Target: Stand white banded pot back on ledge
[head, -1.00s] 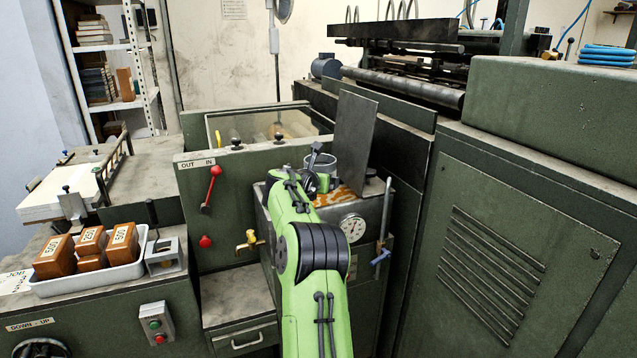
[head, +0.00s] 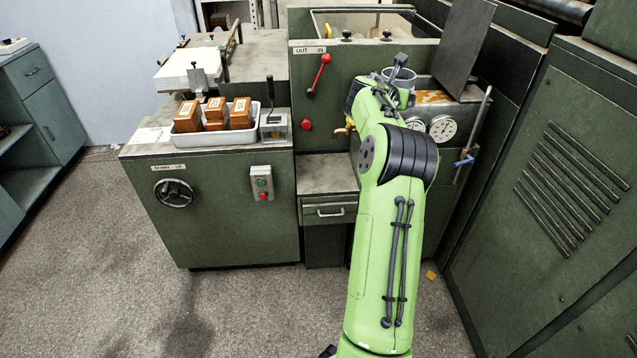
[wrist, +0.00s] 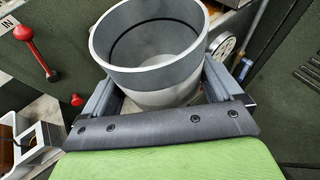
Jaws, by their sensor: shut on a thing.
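My gripper (wrist: 160,88) is shut on the white banded pot (wrist: 155,88), with a finger on either side of it. The pot is open-topped, with a wide grey upper band over a white lower body. It looks empty and has a dark ring inside. In the head view the pot's rim (head: 402,76) shows just behind my wrist, at the left part of the orange-stained ledge (head: 432,97). The pot looks about upright. My arm and gripper hide its base, so I cannot tell whether it touches the ledge.
A dark upright plate (head: 464,48) stands behind the ledge on the right. Dial gauges (head: 443,128) and a blue-handled rod (head: 466,158) are on the front. A red lever (head: 319,74) is to the left. A white tray of brown blocks (head: 187,139) sits further left.

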